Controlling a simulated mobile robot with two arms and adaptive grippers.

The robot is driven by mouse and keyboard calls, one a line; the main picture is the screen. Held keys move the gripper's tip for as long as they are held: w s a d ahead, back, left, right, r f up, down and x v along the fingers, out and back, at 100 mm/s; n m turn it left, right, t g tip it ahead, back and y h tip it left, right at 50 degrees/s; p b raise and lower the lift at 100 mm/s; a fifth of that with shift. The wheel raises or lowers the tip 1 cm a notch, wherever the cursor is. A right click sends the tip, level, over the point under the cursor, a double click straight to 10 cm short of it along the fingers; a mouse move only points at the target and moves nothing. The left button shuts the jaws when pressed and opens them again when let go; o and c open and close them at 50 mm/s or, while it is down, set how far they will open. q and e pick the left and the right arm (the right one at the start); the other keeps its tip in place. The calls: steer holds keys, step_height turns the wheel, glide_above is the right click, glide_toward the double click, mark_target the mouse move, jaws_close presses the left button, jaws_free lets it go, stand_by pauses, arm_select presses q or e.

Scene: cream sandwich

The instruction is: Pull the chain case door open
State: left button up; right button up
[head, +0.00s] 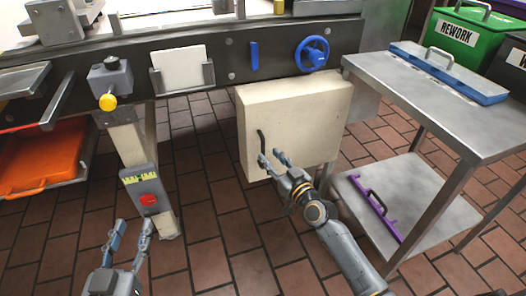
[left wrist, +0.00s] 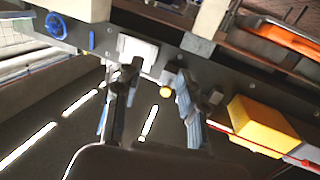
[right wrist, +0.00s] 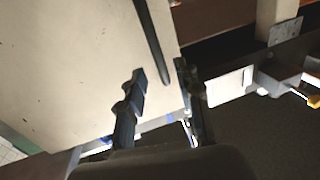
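The chain case door (head: 300,122) is a cream, box-like panel under the dark machine frame. A dark curved bar handle (head: 261,140) sits near its left edge. My right gripper (head: 270,156) is at the handle's lower end, with its fingers apart. In the right wrist view the handle (right wrist: 151,38) runs down toward the gap between the fingers; contact cannot be told. The door face (right wrist: 70,70) fills the left of that view. My left gripper (head: 132,228) is open and empty, low on the left, well away from the door.
A steel table (head: 440,92) with a lower shelf stands right of the door; a purple-edged item (head: 380,210) lies on the shelf. A blue handwheel (head: 312,54) is above the door. A post with a red button (head: 149,200) stands left. Tiled floor before the door is open.

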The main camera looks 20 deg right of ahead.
mark_target(264, 150)
steer(key=b+x, duration=0.1)
steer(key=x, duration=0.3)
steer(key=shift+w, duration=0.15)
steer(key=shift+w+a, duration=0.15)
steer(key=shift+w, duration=0.4)
arm_select(q)
steer(key=r+t, duration=0.1)
steer(key=r, duration=0.1)
steer(key=r+t, duration=0.1)
steer(key=r+t+h, duration=0.1)
steer(key=r, duration=0.1)
steer(key=shift+s+d+r, duration=0.2)
steer(key=shift+d+r, duration=0.1)
steer(key=shift+d, duration=0.1)
arm_select(e)
steer(key=shift+c, duration=0.2)
jaws_close()
